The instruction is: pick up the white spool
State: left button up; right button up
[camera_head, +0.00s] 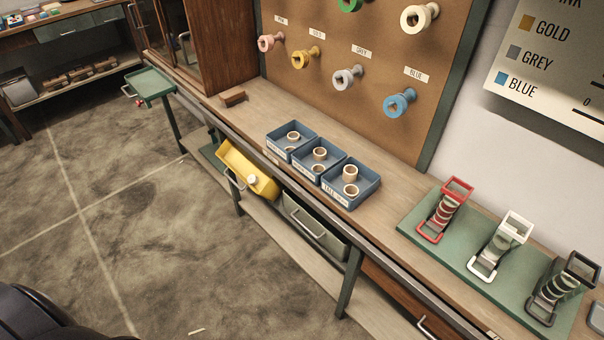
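A white spool (419,17) is mounted on the brown pegboard (330,45) at the top of the head view, right of a green spool (349,4) that is cut by the top edge. The white spool's round front flange faces outward with a dark hole near its middle. Nothing touches it from the front. Neither of my grippers is in view.
Pink (269,42), gold (305,57), grey (347,77) and blue (399,102) spools hang lower on the board. Blue trays (368,192) with tan rings stand on the bench (398,200). Red, white and black winding devices stand on a green mat (408,221). The floor at left is clear.

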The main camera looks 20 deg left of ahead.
aim_at(253, 179)
jog(key=i+j+z, duration=0.2)
jog(key=j+z, duration=0.25)
jog(key=j, duration=0.25)
jog(key=j+z, duration=0.45)
jog(key=j, duration=0.3)
jog(key=j+z, duration=0.45)
jog(key=j, duration=0.35)
